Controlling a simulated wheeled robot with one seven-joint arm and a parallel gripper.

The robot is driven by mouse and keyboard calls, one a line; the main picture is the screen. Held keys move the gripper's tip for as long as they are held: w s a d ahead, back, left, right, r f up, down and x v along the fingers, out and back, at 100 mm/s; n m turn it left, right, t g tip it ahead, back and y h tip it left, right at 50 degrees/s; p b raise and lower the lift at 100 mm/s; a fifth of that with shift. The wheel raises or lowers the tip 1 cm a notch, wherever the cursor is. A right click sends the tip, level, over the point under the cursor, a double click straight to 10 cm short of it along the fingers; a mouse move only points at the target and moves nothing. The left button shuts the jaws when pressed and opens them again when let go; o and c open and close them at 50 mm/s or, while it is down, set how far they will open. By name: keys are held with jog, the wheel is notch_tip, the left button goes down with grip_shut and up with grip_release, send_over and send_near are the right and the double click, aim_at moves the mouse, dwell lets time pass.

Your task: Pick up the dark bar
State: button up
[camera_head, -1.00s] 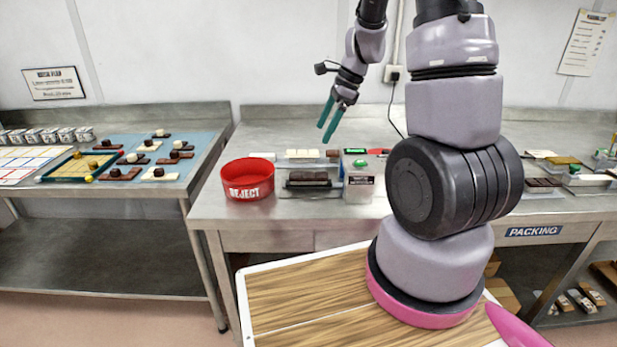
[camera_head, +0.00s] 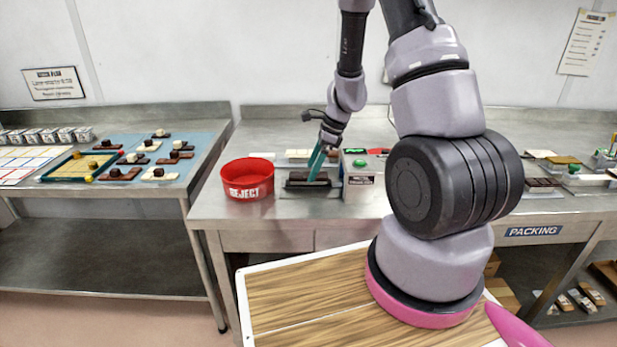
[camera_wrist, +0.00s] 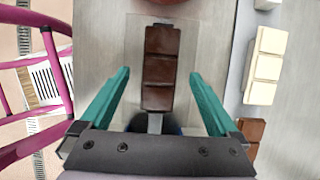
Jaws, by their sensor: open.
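The dark bar (camera_wrist: 160,68) is a dark brown segmented chocolate bar. In the wrist view it lies lengthwise on a thin clear plate, between the lines of my two fingers. In the head view the dark bar (camera_head: 300,178) sits on the steel table, partly hidden by my gripper (camera_head: 317,165). My gripper (camera_wrist: 155,98) has teal fingers spread wide, one on each side of the bar's near end, with nothing held. The fingers appear above the bar; whether they touch the plate cannot be told.
A red REJECT bin (camera_head: 247,180) stands left of the bar. A box with a green button (camera_head: 361,176) stands close on the right. A white bar (camera_wrist: 267,66) and a brown piece (camera_wrist: 252,130) lie beside it in the wrist view.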

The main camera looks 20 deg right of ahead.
jog(key=shift+a+f, duration=0.15)
jog(key=shift+f, duration=0.25)
jog(key=c, duration=1.5)
